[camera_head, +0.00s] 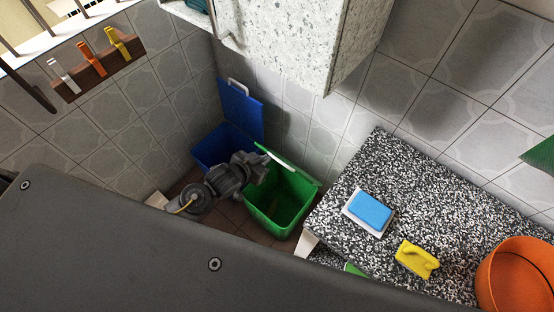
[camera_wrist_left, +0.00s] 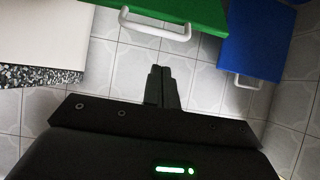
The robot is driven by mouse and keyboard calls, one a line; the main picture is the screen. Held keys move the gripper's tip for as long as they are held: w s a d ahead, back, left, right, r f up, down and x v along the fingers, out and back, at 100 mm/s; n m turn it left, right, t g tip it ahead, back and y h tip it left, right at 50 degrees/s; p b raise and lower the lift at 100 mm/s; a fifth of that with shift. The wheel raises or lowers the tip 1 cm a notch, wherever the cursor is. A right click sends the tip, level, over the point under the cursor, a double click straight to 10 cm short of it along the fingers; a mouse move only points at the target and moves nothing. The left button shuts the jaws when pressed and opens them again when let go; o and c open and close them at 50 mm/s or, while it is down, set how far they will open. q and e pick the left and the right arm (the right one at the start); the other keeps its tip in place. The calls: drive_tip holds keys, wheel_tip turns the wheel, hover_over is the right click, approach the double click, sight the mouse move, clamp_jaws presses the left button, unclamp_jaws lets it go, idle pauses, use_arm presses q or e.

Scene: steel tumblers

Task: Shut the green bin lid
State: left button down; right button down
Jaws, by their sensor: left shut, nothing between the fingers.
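The green bin (camera_head: 262,212) stands on the floor in the corner, and I see into its dark interior. Its green lid (camera_head: 303,172) is raised, seen nearly edge-on at the wall side, with a pale handle (camera_head: 270,154) along its upper edge. My left gripper (camera_head: 263,165) is at the bin's left end, close to the handle; contact cannot be told. In the left wrist view the green lid (camera_wrist_left: 200,10) and its white handle (camera_wrist_left: 155,27) are beyond the shut, empty fingers of my left gripper (camera_wrist_left: 161,69). My right gripper is not in view.
A blue bin (camera_head: 212,151) with its lid (camera_head: 241,109) upright stands left of the green one. A speckled counter (camera_head: 330,225) at right holds a blue sponge (camera_head: 369,210), a yellow item (camera_head: 416,259) and an orange bowl (camera_head: 518,278). A cabinet (camera_head: 290,40) hangs above.

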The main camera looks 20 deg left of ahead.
sight(277, 160)
use_arm(q)
drive_tip(key=shift+h, duration=0.3)
drive_tip(key=w+d+f, duration=0.1)
drive_tip(key=w, duration=0.1)
drive_tip(key=w+d+f, duration=0.1)
drive_tip(key=w, duration=0.2)
drive_tip(key=w+d+f, duration=0.1)
drive_tip(key=w+d, duration=0.1)
drive_tip(key=w, duration=0.1)
drive_tip(key=shift+w, duration=0.2)
drive_tip(key=shift+s+a+f, duration=0.2)
drive_tip(key=shift+s+f, duration=0.2)
drive_tip(key=shift+s, duration=0.15)
drive_tip(key=shift+s+a+f, duration=0.2)
drive_tip(key=shift+s+f, duration=0.15)
drive_tip(key=shift+s, duration=0.2)
drive_tip(key=shift+s+a+f, duration=0.2)
drive_tip(key=shift+s+f, duration=0.2)
drive_tip(key=shift+s, duration=0.05)
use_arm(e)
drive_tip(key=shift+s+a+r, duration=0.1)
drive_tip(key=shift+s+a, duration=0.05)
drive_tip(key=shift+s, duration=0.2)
